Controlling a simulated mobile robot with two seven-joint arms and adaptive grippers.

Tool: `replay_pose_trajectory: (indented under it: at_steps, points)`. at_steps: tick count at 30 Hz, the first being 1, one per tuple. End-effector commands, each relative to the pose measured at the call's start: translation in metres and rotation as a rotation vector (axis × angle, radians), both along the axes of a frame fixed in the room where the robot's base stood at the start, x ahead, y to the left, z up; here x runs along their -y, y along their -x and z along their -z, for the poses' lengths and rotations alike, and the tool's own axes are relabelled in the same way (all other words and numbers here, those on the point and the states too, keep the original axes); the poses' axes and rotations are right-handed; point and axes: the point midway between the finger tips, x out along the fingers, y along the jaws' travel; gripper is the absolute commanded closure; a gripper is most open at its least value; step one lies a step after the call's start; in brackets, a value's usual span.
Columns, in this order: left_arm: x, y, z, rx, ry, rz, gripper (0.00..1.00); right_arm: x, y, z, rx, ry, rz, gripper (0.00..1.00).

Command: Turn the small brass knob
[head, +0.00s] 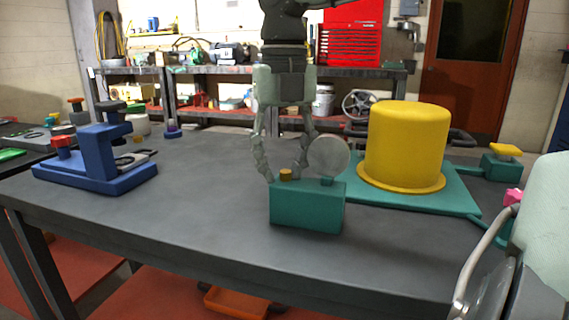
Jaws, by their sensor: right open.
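The small brass knob (286,174) sits on top of a teal box (307,212) near the middle of the table. My right gripper (285,174) points down over the box, with its fingers apart. One fingertip is at the left of the knob and the other is near its right. Whether either finger touches the knob cannot be told. My left gripper is not in view.
A teal peg (327,181) stands beside the knob, with a pale round disc (328,156) behind it. A large yellow cylinder (407,145) stands on a teal base at right. A blue fixture (97,165) is at left. The front-left table (180,211) is clear.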

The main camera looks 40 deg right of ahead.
Motion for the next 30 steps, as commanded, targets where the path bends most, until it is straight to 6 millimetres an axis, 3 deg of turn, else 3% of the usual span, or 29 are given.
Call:
replay_pose_trajectory:
  at_steps: [7, 18, 30]
  points:
    - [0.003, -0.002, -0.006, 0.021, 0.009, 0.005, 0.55, 0.003, 0.002, 0.000, -0.007, 0.008, 0.002, 0.40]
    - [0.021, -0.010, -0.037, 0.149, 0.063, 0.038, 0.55, 0.003, 0.002, -0.001, -0.007, 0.009, 0.002, 0.38]
    - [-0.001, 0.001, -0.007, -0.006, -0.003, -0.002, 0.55, 0.002, 0.002, -0.012, -0.006, 0.007, 0.001, 0.38]
